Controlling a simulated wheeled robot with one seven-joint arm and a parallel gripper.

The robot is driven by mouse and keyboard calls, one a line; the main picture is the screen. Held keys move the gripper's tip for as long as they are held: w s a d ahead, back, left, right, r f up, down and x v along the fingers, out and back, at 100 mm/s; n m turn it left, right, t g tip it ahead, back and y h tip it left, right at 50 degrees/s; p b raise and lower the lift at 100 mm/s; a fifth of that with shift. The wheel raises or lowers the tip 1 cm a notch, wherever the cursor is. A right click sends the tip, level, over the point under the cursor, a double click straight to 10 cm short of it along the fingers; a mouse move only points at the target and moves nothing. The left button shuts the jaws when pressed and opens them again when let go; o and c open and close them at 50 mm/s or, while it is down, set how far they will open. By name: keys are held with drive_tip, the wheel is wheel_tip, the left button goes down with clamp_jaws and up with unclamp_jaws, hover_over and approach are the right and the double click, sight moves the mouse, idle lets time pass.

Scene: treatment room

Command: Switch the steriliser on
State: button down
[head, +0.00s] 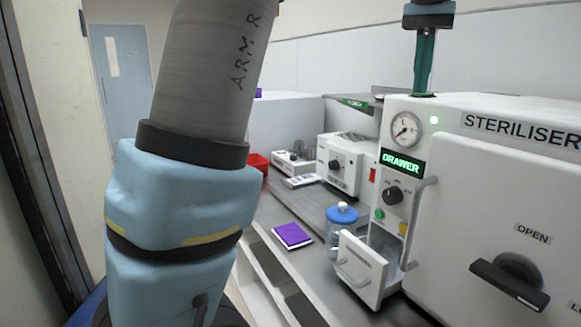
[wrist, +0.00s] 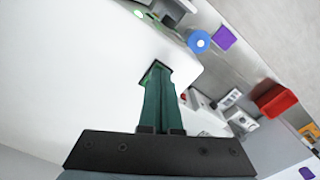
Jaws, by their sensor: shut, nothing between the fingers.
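The steriliser (head: 480,200) is a white cabinet at the right of the head view. The black door handle (head: 510,284) is below the word "OPEN". My gripper (head: 424,92) points down onto the steriliser's top with its green fingers shut and empty. In the wrist view, the fingertips (wrist: 157,68) meet a small dark-edged square with green on the top. I cannot tell whether it is pressed.
A blue-lidded jar (head: 342,215) stands on the bench beside the open drawer, with a purple pad (head: 293,235) to its left. A smaller white device (head: 345,163) and a red bin (head: 258,163) are farther back. The steriliser's top around my gripper looks clear.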

wheel_tip(320, 180, up, 7)
drive_tip(key=p, duration=0.7)
drive_tip(key=shift+f, duration=0.1)
idle(0.5)
